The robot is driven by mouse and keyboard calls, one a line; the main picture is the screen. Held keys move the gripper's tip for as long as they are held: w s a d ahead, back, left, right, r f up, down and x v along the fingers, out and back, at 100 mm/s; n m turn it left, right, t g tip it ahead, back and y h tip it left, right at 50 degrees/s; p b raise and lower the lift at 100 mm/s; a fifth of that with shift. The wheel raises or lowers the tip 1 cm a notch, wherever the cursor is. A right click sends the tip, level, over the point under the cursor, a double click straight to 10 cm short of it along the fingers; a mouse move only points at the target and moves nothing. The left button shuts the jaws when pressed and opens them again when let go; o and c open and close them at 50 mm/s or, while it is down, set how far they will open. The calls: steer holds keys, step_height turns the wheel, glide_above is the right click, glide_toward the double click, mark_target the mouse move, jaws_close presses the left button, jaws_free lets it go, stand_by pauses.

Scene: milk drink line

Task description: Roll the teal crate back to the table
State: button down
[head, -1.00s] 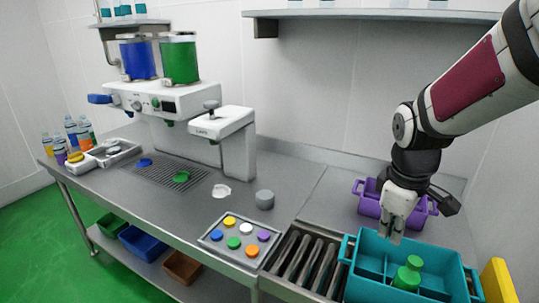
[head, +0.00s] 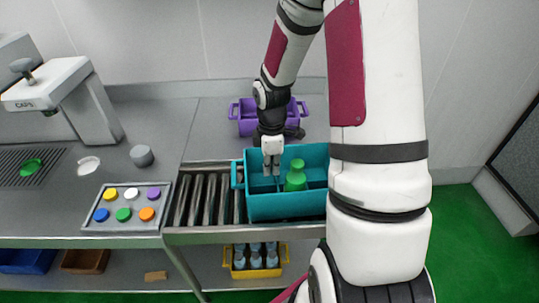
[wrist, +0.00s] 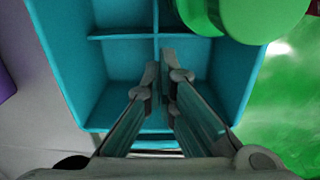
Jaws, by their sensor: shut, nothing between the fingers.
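The teal crate (head: 270,207) stands upright on the roller track (head: 209,199), toward its right end, partly hidden on the right by my arm. It has compartments inside. My gripper (head: 271,169) points down at the crate's left part. In the wrist view, my gripper (wrist: 166,62) is shut and empty over the crate's compartments (wrist: 118,68). I cannot tell whether the fingers touch a wall.
A purple crate (head: 248,125) sits behind on the table (head: 165,115). A tray of coloured caps (head: 110,228) lies left of the rollers. A yellow crate with bottles (head: 238,270) is below. The rollers left of the teal crate are bare.

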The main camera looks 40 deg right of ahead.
steer(key=f, duration=0.2)
steer(key=shift+w+a+f, duration=0.15)
steer(key=shift+a+f, duration=0.1)
steer(key=shift+f, duration=0.15)
steer(key=shift+w+a+r, duration=0.1)
steer(key=shift+w+a, duration=0.3)
steer(key=shift+a, duration=0.2)
steer(key=shift+w+a, duration=0.35)
steer(key=shift+a, duration=0.25)
steer(key=shift+w+a, duration=0.15)
steer(key=shift+a, duration=0.1)
steer(key=w+a+b, duration=0.1)
steer(key=w+a, duration=0.4)
steer(key=a, duration=0.3)
steer(key=w+a+b, duration=0.2)
steer(key=w+a, duration=0.3)
steer(key=a, duration=0.3)
